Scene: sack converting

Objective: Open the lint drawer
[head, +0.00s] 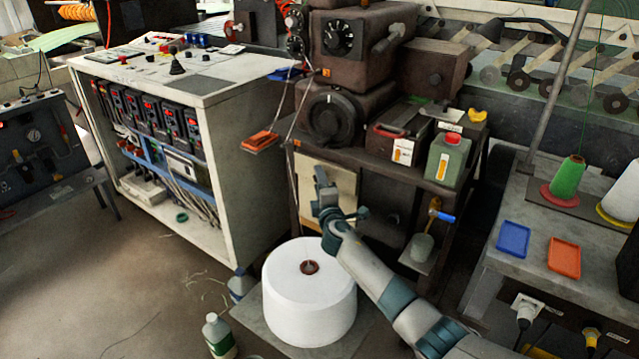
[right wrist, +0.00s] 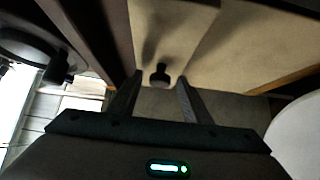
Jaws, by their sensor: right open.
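The beige front panel (head: 343,183) that looks like the lint drawer is low on the front of the brown machine. In the right wrist view the pale panel (right wrist: 172,30) bears a small dark knob (right wrist: 160,72). My right gripper (head: 321,176) is in front of this panel and hides part of it in the head view. In the right wrist view its open fingers (right wrist: 159,84) stand one on each side of the knob, with visible gaps; contact with the panel cannot be told. My left gripper is not in view.
A large white thread cone (head: 310,310) stands on the floor plate below my right forearm. A white control cabinet (head: 215,120) is to the left. A green canister (head: 447,160) stands on the machine's shelf. A side table (head: 560,235) with trays is at right.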

